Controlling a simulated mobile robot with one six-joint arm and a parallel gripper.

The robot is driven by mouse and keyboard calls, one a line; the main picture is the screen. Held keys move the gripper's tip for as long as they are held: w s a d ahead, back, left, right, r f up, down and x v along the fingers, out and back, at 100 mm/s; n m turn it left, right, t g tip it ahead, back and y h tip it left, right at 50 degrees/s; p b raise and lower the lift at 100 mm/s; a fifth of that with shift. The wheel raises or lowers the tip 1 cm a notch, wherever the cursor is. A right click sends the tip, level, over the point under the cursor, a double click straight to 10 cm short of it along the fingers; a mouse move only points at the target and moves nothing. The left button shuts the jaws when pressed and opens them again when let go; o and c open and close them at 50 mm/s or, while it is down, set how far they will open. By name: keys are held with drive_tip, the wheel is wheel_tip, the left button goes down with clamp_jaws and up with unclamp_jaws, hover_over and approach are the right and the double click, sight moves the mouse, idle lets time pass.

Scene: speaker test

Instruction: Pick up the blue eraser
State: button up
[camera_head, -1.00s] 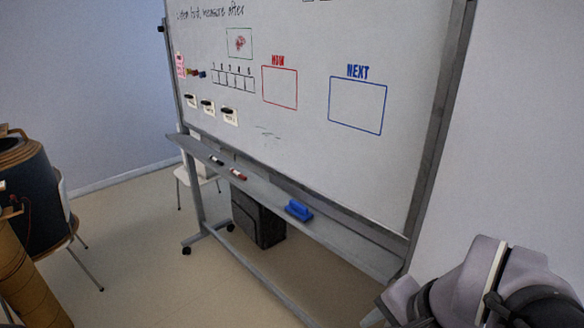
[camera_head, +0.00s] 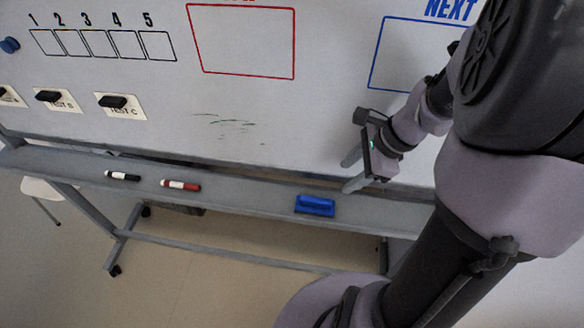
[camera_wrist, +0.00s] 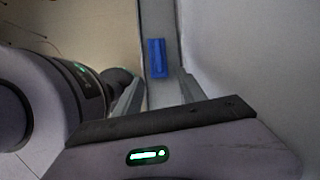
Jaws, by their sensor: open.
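The blue eraser (camera_head: 315,205) lies on the whiteboard's grey tray (camera_head: 245,193), right of the middle. In the wrist view the eraser (camera_wrist: 157,58) lies beyond my fingertips, roughly between their lines, with bare tray around it. My gripper (camera_head: 349,172) is open and empty. In the head view it is above and to the right of the eraser, close to the board and apart from the eraser. Both fingers of my gripper (camera_wrist: 160,80) show in the wrist view, spread wider than the eraser.
A black marker (camera_head: 123,176) and a red marker (camera_head: 181,185) lie on the tray to the left. The whiteboard (camera_head: 300,110) rises right behind the tray. Small black items on cards (camera_head: 118,103) are on the board at left. A white chair (camera_head: 45,190) stands at far left.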

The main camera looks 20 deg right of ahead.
drive_tip(key=b, duration=0.3)
hover_over(317, 200)
drive_tip(key=s+d, duration=0.2)
drive_tip(key=d, duration=0.1)
drive_tip(key=f, duration=0.8)
drive_tip(key=shift+w+a+f, duration=0.1)
drive_tip(key=shift+a+f, duration=0.1)
drive_tip(key=shift+f, duration=0.1)
drive_tip(key=b+x, duration=0.1)
drive_tip(key=x, duration=0.1)
drive_tip(key=b+x, duration=0.1)
drive_tip(key=x, duration=0.2)
drive_tip(key=shift+w+a+f+b, duration=0.15)
drive_tip(key=shift+a+b, duration=0.15)
drive_tip(key=shift+a, duration=0.2)
clamp_jaws()
